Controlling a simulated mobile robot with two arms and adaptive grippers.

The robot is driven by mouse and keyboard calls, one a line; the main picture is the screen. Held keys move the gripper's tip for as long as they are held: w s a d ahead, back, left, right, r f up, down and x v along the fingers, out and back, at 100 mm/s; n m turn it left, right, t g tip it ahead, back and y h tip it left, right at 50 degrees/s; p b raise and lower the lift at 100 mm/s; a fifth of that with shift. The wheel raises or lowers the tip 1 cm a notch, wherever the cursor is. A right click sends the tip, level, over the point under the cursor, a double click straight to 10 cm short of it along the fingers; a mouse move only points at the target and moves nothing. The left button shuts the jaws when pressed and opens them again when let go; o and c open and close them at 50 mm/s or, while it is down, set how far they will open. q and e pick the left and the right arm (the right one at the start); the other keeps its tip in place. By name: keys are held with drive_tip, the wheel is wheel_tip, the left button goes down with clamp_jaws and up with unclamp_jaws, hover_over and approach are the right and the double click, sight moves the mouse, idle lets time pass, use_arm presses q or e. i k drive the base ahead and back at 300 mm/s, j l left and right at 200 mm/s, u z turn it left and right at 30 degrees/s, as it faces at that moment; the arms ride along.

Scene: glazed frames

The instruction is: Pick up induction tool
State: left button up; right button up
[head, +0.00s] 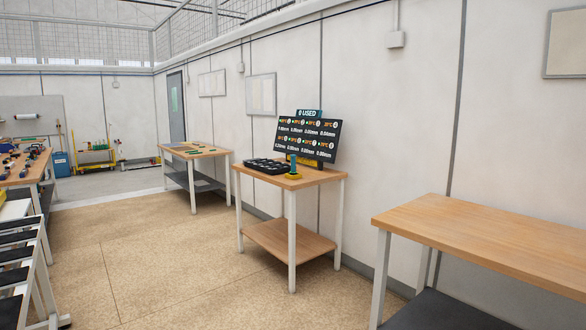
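No thing in the head view is plainly the induction tool. An upright green tool-like object with a yellow base (293,167) stands near the front corner of the middle wooden table (320,176); I cannot tell whether it is the induction tool. A black tray (268,166) with round wells lies beside it on the left. A black display board (309,139) with temperatures and millimetre values stands behind them, under a sign reading "0 USED" (307,114). Neither of my grippers is in view.
A bare wooden table (500,235) stands at the near right. Another table (208,151) with flat green pieces stands further back by the wall. A bench with tools (22,172) and a rack (15,250) are on the left. The tan floor (170,265) between them is clear.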

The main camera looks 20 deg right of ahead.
sight(293, 171)
drive_tip(key=i+l+z, duration=0.2)
drive_tip(key=i, duration=0.25)
drive_tip(key=i+z, duration=0.25)
drive_tip(key=i, duration=0.2)
drive_tip(key=i+l+z, duration=0.1)
drive_tip(key=i, duration=2.25)
